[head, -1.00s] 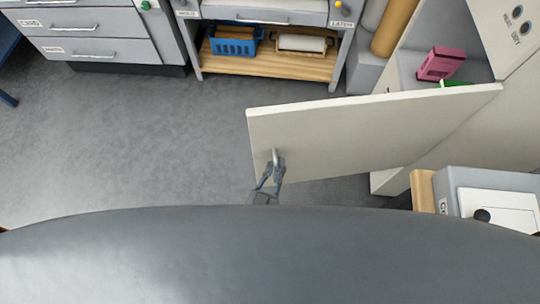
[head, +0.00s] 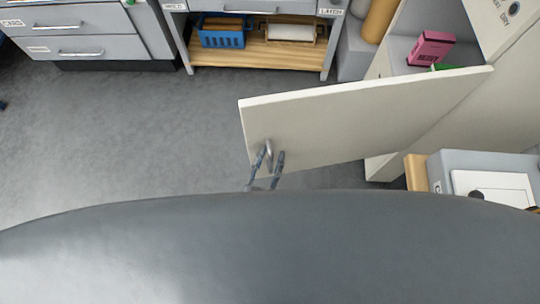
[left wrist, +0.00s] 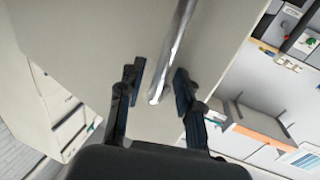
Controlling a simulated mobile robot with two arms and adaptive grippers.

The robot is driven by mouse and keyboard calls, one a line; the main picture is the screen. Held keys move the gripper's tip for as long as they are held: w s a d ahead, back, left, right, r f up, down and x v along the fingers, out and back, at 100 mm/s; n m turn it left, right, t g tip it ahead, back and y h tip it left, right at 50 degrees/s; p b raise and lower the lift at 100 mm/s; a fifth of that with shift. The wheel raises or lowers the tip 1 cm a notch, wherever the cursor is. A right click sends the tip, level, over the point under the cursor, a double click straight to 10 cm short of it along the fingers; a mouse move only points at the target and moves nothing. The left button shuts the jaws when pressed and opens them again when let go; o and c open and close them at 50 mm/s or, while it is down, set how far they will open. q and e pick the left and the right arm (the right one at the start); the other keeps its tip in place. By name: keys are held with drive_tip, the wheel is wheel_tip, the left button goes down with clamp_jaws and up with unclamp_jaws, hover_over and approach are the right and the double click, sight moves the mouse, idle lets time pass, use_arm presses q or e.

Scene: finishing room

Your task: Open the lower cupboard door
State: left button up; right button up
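The cupboard door (head: 360,118), a pale flat panel, stands swung wide open from the cupboard at the right of the head view. Its metal bar handle (head: 268,150) is near the door's free edge. My left gripper (head: 269,158) is at the handle with its fingers spread, one on each side. In the left wrist view the handle (left wrist: 176,45) runs between the open fingers (left wrist: 158,78), with a gap on both sides. The door face (left wrist: 90,35) fills much of that view. My right gripper is in neither view.
Inside the cupboard are a pink box (head: 431,48) and a green item (head: 445,67). A grey box (head: 480,160) stands at the lower right. A bench with a blue basket (head: 222,36) and drawers (head: 85,45) are at the back. The left floor (head: 110,140) is clear.

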use_arm(q)
drive_tip(key=v, duration=1.1)
drive_tip(key=shift+s+a, duration=0.2)
drive_tip(key=shift+s, duration=0.15)
